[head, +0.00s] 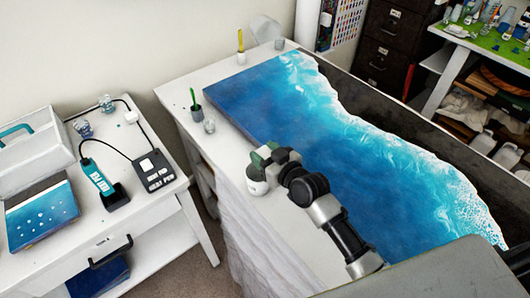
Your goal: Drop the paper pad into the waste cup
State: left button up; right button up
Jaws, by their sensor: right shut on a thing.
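My right gripper (257,184) is over the near left edge of the white table, its arm coming in from the lower right. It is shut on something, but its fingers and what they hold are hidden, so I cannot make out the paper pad. A dark cup (196,113) with a green stick stands at the table's left end, left of and beyond the gripper. A small clear cup (209,126) stands just in front of it. I cannot tell which of these is the waste cup. My left gripper is not in view.
A blue and white resin panel (330,140) covers much of the white table (185,88). A yellow-handled tool in a holder (240,50) stands at the back. A side table on the left bears a teal tool (97,176), a black device (154,171) and cables.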

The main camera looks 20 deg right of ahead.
jog(key=shift+s, duration=0.1)
jog(key=o, duration=1)
jog(key=shift+s+d+r+p, duration=0.1)
jog(key=shift+s+d+p, duration=0.15)
jog(key=shift+s+p, duration=0.2)
jog(key=p+v, duration=0.2)
jog(key=v, duration=0.4)
jog(key=shift+s+d, duration=0.1)
jog(key=shift+s, duration=0.1)
jog(key=shift+s, duration=0.1)
